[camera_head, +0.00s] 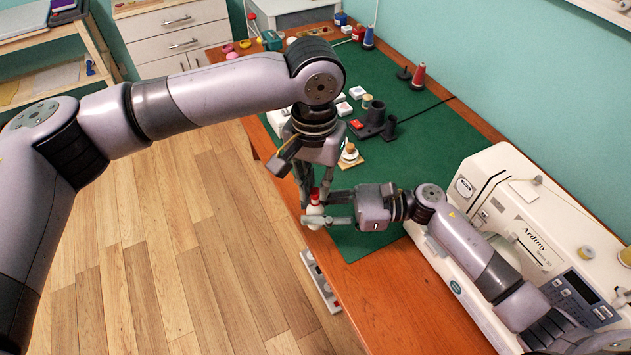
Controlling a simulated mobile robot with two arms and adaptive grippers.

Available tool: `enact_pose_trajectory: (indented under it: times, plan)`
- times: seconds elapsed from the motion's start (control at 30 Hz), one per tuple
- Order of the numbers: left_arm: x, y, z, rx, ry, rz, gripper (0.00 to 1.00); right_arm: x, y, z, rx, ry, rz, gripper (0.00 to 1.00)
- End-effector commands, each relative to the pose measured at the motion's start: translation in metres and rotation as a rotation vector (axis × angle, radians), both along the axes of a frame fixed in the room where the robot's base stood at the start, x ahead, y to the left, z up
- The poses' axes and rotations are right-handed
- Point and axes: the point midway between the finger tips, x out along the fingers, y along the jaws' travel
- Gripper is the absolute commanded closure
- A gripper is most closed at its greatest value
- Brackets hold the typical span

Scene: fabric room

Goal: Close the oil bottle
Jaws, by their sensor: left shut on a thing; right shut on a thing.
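The oil bottle (315,211) is a small white bottle with a red top (314,194), near the left edge of the table. My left gripper (315,192) points down from above, with its fingers shut around the red top. My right gripper (318,210) comes in from the right and is shut on the white body of the bottle. The fingers of both grippers partly hide the bottle. I cannot tell whether the red top is seated on the bottle, or whether the bottle rests on the table.
A white sewing machine (525,215) stands at the right, beside my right arm. A green mat (430,145) covers much of the wooden table (385,290). Thread spools, small boxes and dark holders (375,118) stand on the mat behind the grippers.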

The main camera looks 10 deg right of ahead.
Motion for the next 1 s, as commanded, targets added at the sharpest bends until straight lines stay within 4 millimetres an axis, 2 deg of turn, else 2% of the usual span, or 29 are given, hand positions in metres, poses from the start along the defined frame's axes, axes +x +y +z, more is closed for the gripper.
enact_pose_trajectory:
  times: [0.77,0.87,1.0]
  plan:
    - [0.0,0.0,-0.011,0.0,0.0,-0.008,0.93,0.0,0.0,0.0,0.0,0.0,0.0,1.0]
    - [0.0,0.0,-0.012,-0.001,0.002,-0.084,0.93,0.0,0.0,0.0,0.0,0.0,0.0,1.0]
    - [0.0,0.0,-0.012,-0.006,0.002,-0.339,0.93,0.0,0.0,0.0,0.0,0.0,0.0,1.0]
